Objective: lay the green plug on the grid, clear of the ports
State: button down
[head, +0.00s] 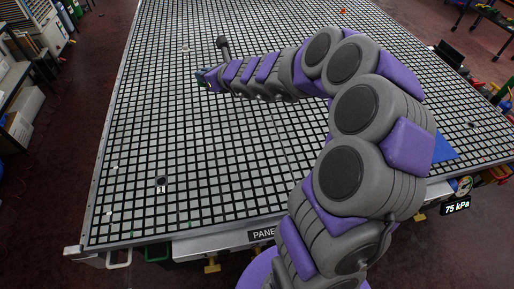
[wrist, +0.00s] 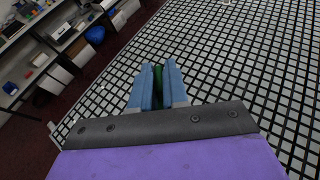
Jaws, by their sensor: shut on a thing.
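My gripper (head: 202,77) is stretched out over the left part of the grid table (head: 250,150) in the head view. In the wrist view its two blue fingers (wrist: 158,86) are closed on the green plug (wrist: 158,78). Only a narrow strip of the plug shows between the fingers; the rest is hidden. I cannot tell how high the plug is above the grid. A dark round fitting (head: 161,181), which looks like a port, sits on the near left of the grid.
A blue sheet (head: 444,149) lies at the table's right side. A small orange object (head: 343,11) is at the far end. A pressure display (head: 457,206) reads 75 kPa by the near right edge. Much of the left grid is bare. Shelves (wrist: 40,55) stand beyond the table.

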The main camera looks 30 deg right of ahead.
jog(key=shift+w+d+f, duration=0.1)
jog(key=shift+w+d, duration=0.05)
jog(key=shift+d, duration=0.35)
jog(key=shift+w+d+f, duration=0.1)
jog(key=shift+w+d, duration=0.05)
jog(key=shift+d, duration=0.3)
jog(key=shift+w+d+f+n+y, duration=0.1)
jog(key=shift+w+n+y, duration=0.1)
jog(key=shift+n+y, duration=0.1)
jog(key=shift+w+a+f+n+g+y, duration=0.3)
jog(key=shift+w+a+f+n, duration=0.1)
jog(key=shift+a+f, duration=0.2)
jog(key=d+f+n+g+y, duration=0.2)
jog(key=d+f+n+y, duration=0.1)
jog(key=d+f, duration=0.25)
jog(key=s+d+f+n+g+y, duration=0.1)
jog(key=s+f+n+g, duration=0.1)
jog(key=s+f, duration=0.3)
jog(key=s+d+f+n+g+y, duration=0.1)
jog(key=s+d+f+n+g, duration=0.1)
jog(key=s+f, duration=0.4)
jog(key=s+d+f+n+g+y+p, duration=0.1)
jog(key=s+f, duration=0.4)
jog(key=f, duration=0.7)
jog(key=shift+s+d+f+n+g+y, duration=0.3)
jog(key=shift+s+d+n+g+y, duration=0.15)
jog(key=shift+d+n+g, duration=0.2)
jog(key=shift+a+f, duration=0.35)
jog(key=shift+f, duration=0.5)
